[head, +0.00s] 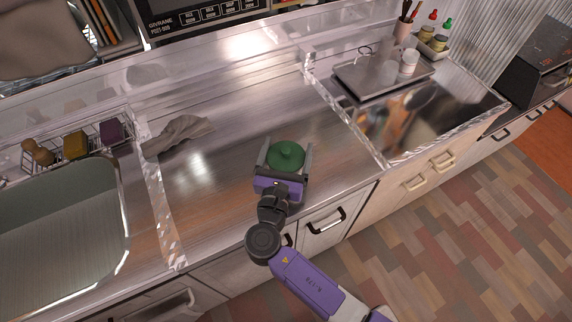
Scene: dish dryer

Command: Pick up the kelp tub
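A round green lidded tub (287,155), which I take to be the kelp tub, stands on the steel counter near its front edge in the head view. A knob shows on top of its lid. My gripper (286,153) reaches in from the front, with its grey fingers spread wide, one on the left and one on the right of the tub. Whether the fingers touch its sides is hard to tell. The tub's near side is partly hidden by my purple gripper body.
A crumpled grey cloth (178,134) lies to the left, by a wire rack (88,146) with small items. A sink basin (62,225) is at far left. A metal tray (381,73) with a white cup is at back right. Counter right of the tub is clear.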

